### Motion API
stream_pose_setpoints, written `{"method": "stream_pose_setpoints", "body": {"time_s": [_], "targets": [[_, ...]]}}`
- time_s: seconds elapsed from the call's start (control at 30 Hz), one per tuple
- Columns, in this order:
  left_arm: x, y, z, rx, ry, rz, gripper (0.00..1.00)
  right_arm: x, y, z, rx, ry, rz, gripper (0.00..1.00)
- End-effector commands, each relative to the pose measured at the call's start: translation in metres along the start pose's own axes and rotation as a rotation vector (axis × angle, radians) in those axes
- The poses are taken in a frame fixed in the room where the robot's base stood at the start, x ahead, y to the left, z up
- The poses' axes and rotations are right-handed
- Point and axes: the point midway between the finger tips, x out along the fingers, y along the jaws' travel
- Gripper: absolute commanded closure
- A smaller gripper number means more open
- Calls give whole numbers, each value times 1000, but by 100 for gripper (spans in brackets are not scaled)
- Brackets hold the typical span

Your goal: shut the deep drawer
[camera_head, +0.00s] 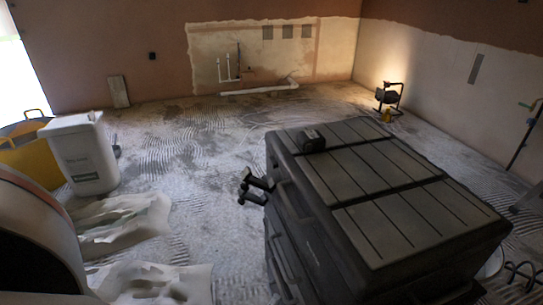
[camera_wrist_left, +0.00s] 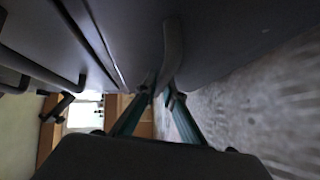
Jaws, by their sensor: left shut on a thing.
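The dark tool chest (camera_head: 400,215) stands at the right in the head view, its drawer face turned left. Upright-looking drawer handles (camera_head: 283,268) show along that face. In the left wrist view, a broad dark drawer front (camera_wrist_left: 235,35), apparently the deep drawer, carries a curved handle (camera_wrist_left: 173,48). My left gripper (camera_wrist_left: 160,93) has its two fingers closed on the lower end of this handle. I cannot tell how far the drawer stands out. My right gripper is not in view.
A white canister (camera_head: 82,155), a yellow tub (camera_head: 28,158) and crumpled pale sheets (camera_head: 120,225) are left. The mid-floor is clear.

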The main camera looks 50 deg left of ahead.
Motion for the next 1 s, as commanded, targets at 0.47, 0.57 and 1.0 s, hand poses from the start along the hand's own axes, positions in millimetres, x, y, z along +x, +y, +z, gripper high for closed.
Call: {"method": "stream_pose_setpoints", "body": {"time_s": [0.47,0.57,1.0], "targets": [[6,4,7,-1,-5,2,84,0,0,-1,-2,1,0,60],[6,4,7,-1,-4,3,84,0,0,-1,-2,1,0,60],[6,4,5,-2,-3,5,84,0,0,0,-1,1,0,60]]}}
